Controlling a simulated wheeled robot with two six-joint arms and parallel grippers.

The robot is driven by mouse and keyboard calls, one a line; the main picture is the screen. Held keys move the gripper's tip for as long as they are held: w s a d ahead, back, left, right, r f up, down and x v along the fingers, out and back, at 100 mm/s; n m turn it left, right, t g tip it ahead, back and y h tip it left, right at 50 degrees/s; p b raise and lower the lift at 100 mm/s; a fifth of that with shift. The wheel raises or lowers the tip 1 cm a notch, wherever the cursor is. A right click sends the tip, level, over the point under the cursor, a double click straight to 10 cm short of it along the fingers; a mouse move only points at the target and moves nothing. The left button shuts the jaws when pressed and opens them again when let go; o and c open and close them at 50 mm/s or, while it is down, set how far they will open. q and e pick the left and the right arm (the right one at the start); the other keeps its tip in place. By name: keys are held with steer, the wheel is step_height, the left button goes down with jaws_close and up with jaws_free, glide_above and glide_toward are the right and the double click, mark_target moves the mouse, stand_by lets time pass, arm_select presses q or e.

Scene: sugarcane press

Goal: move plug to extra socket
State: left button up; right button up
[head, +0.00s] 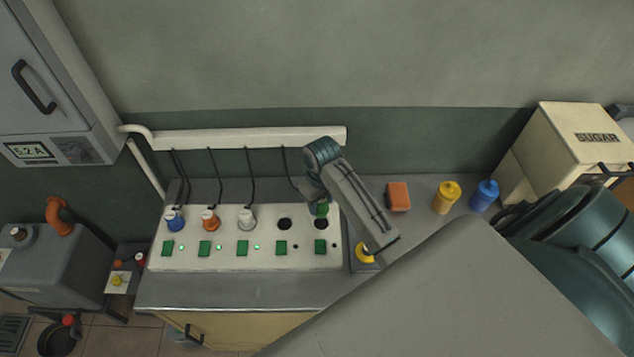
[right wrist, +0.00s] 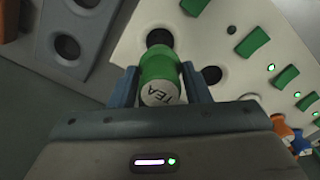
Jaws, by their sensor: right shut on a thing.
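My right gripper (head: 319,200) is shut on the green plug (head: 322,209). The right wrist view shows the plug (right wrist: 160,78), marked TEA, between both fingers. The plug is out at the right end of the white socket panel (head: 262,262), and a dark round hole (right wrist: 160,37) shows partly just beyond it. Another empty hole (head: 284,223) is to its left in the head view. A grey block with dark round holes (right wrist: 67,47) lies beside the panel. In the head view this block is partly hidden by my arm. My left gripper is not in view.
Blue (head: 174,220), orange (head: 210,220) and white (head: 247,219) plugs sit in the panel, with cords behind them. A yellow piece (head: 365,254) is right of the panel. A red block (head: 398,196), yellow bottle (head: 447,197) and blue bottle (head: 485,195) stand further right.

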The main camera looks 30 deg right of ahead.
mark_target(322, 216)
steer(key=shift+s+f, duration=0.2)
steer(key=shift+f, duration=0.3)
step_height(322, 216, down, 3)
steer(key=shift+f, duration=0.75)
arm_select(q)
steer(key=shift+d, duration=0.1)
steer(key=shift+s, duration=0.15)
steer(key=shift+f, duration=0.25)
arm_select(e)
steer(key=shift+f, duration=0.6)
steer(key=o, duration=0.7)
